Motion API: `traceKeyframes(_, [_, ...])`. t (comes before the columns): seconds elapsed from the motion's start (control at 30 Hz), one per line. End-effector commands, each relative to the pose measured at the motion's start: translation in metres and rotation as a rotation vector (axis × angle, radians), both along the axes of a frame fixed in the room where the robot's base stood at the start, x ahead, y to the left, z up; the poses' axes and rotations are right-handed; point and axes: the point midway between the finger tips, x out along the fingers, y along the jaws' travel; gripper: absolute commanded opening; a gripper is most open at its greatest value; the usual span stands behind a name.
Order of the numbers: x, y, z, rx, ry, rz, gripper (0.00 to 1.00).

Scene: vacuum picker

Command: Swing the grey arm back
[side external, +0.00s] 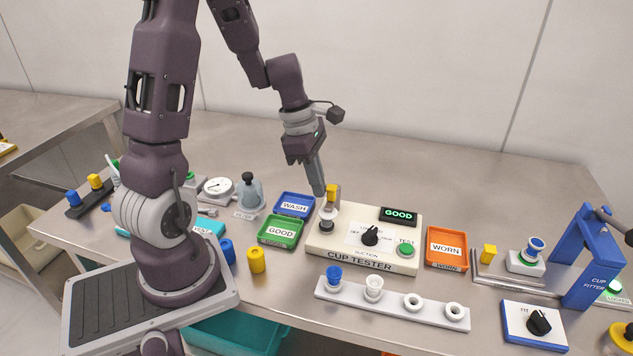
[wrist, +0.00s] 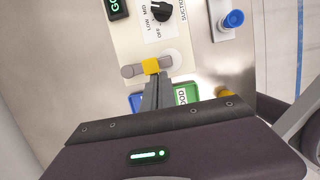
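The cup tester (side external: 340,250) is a cream box with a green GOOD display (side external: 398,215), a black knob (side external: 370,236) and a green TEST button (side external: 406,249). Its grey arm (side external: 335,205), with a yellow band (side external: 331,190), stands at the back left corner above a white cup (side external: 328,214). In the wrist view the grey arm (wrist: 133,71) lies crosswise with the yellow band (wrist: 151,66) in its middle. My gripper (side external: 319,192) points down just left of the yellow band. Its fingers (wrist: 157,80) look closed together, tips beside the band; contact is unclear.
The blue WASH tray (side external: 294,205) and green GOOD tray (side external: 280,232) stand left of the tester, the orange WORN tray (side external: 446,249) right. A white cup rack (side external: 393,303) lies in front. The blue cup fitter (side external: 583,262) is far right. The table behind the tester is clear.

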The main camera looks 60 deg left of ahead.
Motion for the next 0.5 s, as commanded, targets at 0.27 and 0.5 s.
traceKeyframes(0.27, [0.002,-0.006,0.000,-0.001,0.001,-0.001,0.00])
traceKeyframes(0.5, [0.007,-0.016,0.000,-0.001,0.001,-0.002,0.00])
